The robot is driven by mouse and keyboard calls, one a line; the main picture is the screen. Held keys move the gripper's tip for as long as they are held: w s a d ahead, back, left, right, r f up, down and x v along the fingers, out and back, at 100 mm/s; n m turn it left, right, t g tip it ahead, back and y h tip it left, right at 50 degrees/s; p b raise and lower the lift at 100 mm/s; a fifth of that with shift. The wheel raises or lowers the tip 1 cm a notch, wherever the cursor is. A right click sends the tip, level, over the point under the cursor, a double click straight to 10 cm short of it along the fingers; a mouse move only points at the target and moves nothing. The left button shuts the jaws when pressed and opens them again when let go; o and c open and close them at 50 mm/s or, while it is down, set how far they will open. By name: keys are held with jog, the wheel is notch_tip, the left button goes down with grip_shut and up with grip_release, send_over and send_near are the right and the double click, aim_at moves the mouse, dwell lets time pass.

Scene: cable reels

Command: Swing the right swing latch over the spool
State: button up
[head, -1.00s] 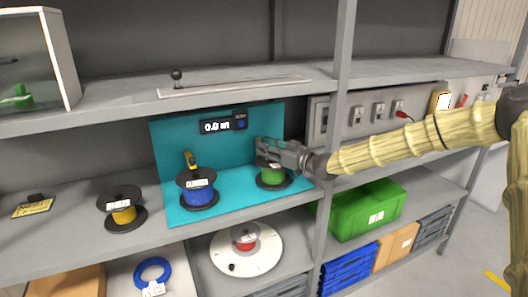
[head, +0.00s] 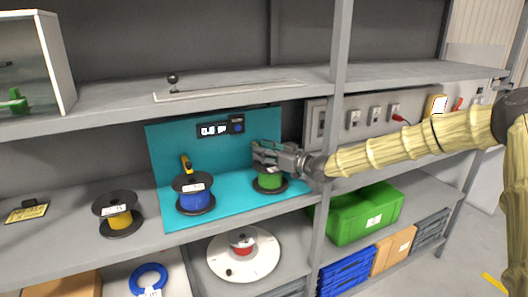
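A spool with green cable (head: 268,182) stands at the right end of the teal station (head: 232,200). My gripper (head: 258,156) is at the top of this spool, reaching in from the right, and hides most of its upper flange. Whether its fingers are open or shut is too small to tell. A spool with blue cable (head: 195,200) stands to the left on the same station, with a yellow latch (head: 187,164) standing up at its back. No right swing latch can be made out; the gripper covers that area.
A dark display (head: 220,129) is on the teal back panel. A grey shelf post (head: 328,140) stands just right of the station, close to my arm. A yellow-cable spool (head: 119,219) is at the left. A shelf (head: 240,88) runs above.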

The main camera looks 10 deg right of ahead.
jog(key=v, duration=1.2)
jog(key=shift+w, duration=0.1)
